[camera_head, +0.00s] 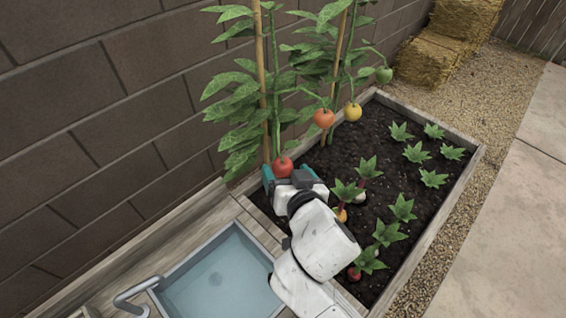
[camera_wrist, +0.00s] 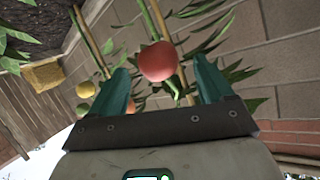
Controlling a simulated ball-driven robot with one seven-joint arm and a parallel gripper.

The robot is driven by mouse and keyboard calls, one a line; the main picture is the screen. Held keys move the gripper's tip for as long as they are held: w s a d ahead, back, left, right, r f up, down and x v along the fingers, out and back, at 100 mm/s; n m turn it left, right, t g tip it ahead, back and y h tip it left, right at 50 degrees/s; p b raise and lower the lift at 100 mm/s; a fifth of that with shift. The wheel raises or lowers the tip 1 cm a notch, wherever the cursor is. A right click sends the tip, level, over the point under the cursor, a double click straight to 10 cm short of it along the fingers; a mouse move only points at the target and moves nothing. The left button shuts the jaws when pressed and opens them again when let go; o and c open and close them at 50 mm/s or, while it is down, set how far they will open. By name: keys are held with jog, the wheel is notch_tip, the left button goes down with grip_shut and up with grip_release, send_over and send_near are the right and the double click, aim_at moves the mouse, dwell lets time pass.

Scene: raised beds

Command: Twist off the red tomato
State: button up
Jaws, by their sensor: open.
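The red tomato (camera_head: 282,166) hangs low on the left plant, close to the near edge of the bed. In the wrist view the red tomato (camera_wrist: 159,61) sits between the tips of two green fingers, with space on both sides. My gripper (camera_head: 287,177) is open around it, with no clear contact. The same gripper (camera_wrist: 160,80) shows both fingers spread apart. A green stem and a wooden stake pass behind the tomato. The gripper hides the tomato's lower part in the head view.
An orange tomato (camera_head: 324,118), a yellow tomato (camera_head: 353,112) and a green tomato (camera_head: 384,75) hang farther along. Leafy root plants (camera_head: 403,207) fill the bed's right side. A water basin (camera_head: 220,278) with a tap is at the near left. A brick wall (camera_head: 110,110) stands behind.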

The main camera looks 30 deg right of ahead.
aim_at(286, 172)
jog(key=shift+x, duration=1.95)
jog(key=shift+s, duration=0.1)
jog(key=c, duration=1.2)
